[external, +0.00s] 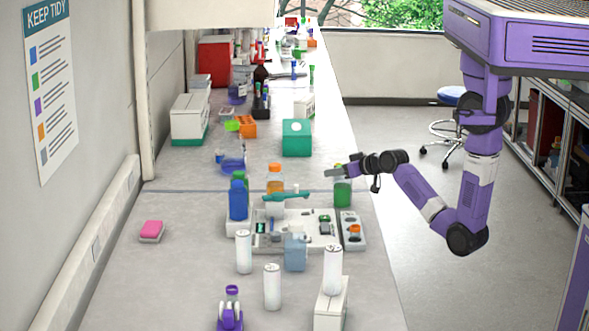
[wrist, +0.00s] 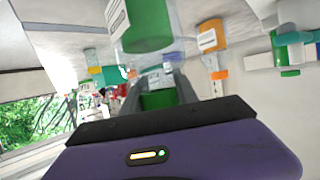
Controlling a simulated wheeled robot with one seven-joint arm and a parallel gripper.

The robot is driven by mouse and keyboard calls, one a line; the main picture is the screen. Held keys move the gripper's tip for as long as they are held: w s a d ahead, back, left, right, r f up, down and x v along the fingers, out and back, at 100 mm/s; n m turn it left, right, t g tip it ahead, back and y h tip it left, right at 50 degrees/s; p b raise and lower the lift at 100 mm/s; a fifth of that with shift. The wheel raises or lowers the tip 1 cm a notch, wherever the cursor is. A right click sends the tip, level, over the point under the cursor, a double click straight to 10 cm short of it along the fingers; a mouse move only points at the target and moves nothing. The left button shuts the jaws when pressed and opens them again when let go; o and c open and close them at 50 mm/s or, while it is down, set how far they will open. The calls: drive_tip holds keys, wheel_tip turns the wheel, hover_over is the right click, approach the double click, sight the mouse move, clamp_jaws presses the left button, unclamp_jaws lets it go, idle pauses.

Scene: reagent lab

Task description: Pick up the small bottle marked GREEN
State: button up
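The bottle with green contents (external: 342,192) is beside the right end of the bench equipment, near the counter's right edge. My gripper (external: 345,172) is at its top. In the wrist view, which is turned over, my gripper (wrist: 158,92) has a finger on each side of the green cap (wrist: 158,99), which fills the gap, so it looks shut on the bottle. The clear body with green contents (wrist: 146,28) reaches past the top of that frame. A white label shows but its words are unreadable. I cannot tell whether the base touches the counter.
An orange bottle (external: 275,185) and a blue bottle (external: 238,198) stand left of my gripper. A green box (external: 297,138) is behind.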

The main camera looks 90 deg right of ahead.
clamp_jaws()
idle(1.1)
